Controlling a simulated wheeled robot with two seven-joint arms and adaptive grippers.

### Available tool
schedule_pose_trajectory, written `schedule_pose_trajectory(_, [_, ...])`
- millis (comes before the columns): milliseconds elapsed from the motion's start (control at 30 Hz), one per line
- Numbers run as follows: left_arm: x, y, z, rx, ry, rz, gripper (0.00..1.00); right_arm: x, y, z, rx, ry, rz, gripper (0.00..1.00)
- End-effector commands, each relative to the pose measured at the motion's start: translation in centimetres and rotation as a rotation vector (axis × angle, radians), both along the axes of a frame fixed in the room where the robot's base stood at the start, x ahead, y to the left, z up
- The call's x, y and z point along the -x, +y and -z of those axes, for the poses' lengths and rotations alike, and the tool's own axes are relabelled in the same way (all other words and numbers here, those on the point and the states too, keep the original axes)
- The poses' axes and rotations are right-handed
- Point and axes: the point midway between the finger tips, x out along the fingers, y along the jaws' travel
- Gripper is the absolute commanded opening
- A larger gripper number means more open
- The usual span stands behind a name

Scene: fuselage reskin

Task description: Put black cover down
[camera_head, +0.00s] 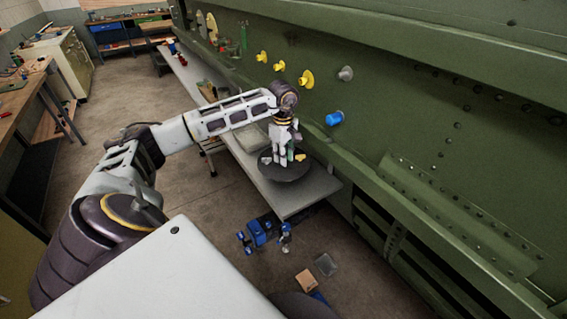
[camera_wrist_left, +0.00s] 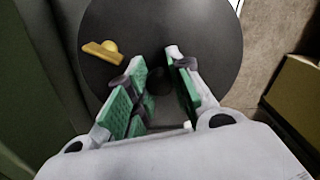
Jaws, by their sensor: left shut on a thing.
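The black cover (camera_head: 287,174) is a round dark disc at the near end of the grey bench in the head view. In the left wrist view the black cover (camera_wrist_left: 205,38) fills the upper middle, with a dark knob at its centre. My left gripper (camera_head: 279,160) points down over the cover. Its green-padded fingers (camera_wrist_left: 160,82) are shut around the knob, which they partly hide. I cannot tell whether the cover touches the bench. My right gripper is not in view.
A small yellow piece (camera_wrist_left: 100,52) appears over the cover's edge. The bench (camera_head: 307,192) runs along the green fuselage wall (camera_head: 440,130), which carries yellow plugs (camera_head: 307,79) and a blue plug (camera_head: 334,118). A blue item (camera_head: 261,233) and a box (camera_head: 306,280) lie on the floor.

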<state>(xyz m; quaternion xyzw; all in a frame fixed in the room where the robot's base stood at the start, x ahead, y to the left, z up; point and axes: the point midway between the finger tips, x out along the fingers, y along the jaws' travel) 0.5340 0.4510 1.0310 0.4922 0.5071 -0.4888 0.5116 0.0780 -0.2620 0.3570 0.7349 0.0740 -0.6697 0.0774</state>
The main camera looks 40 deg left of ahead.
Motion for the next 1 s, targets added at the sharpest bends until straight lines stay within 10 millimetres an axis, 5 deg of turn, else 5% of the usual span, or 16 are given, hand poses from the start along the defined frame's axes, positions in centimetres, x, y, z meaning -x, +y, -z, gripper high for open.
schedule_pose_trajectory(300, [0.1, 0.0, 3.1, 0.0, 0.002, -0.001, 0.0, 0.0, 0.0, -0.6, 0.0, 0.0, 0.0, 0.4])
schedule_pose_trajectory(733, [0.0, 0.0, 3.6, 0.0, 0.0, 0.0, 0.0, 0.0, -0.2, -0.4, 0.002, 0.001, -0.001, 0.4])
schedule_pose_trajectory(767, [0.1, 0.0, 3.6, 0.0, 0.001, 0.0, 0.23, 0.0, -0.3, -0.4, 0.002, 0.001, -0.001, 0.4])
schedule_pose_trajectory(900, [0.1, 0.0, 3.6, 0.0, 0.001, 0.0, 0.41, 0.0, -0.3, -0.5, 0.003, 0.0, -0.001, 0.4])
schedule_pose_trajectory(1000, [0.1, 0.0, 3.6, 0.0, 0.001, 0.0, 0.43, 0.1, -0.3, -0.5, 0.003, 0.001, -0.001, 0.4])
